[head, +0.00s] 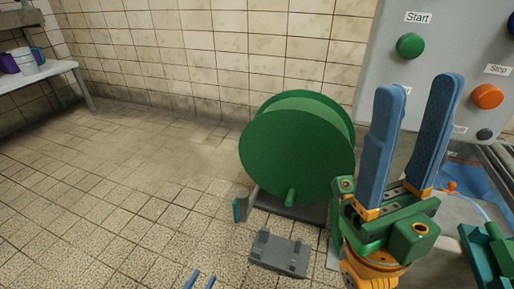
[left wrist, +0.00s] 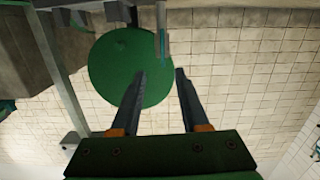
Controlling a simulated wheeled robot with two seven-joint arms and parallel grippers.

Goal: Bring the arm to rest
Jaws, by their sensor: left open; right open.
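My right gripper (head: 420,85) stands large at the right of the head view. Its two blue fingers point up, apart and empty, in front of the grey control panel. Most of my left arm is hidden below the head view.
A large green reel (head: 295,150) stands on the floor; it also shows in the left wrist view (left wrist: 125,65). A grey case (head: 279,253) lies before it. The control panel (head: 385,40) has a green button (head: 410,46) and an orange one (head: 487,96). Floor at left is clear.

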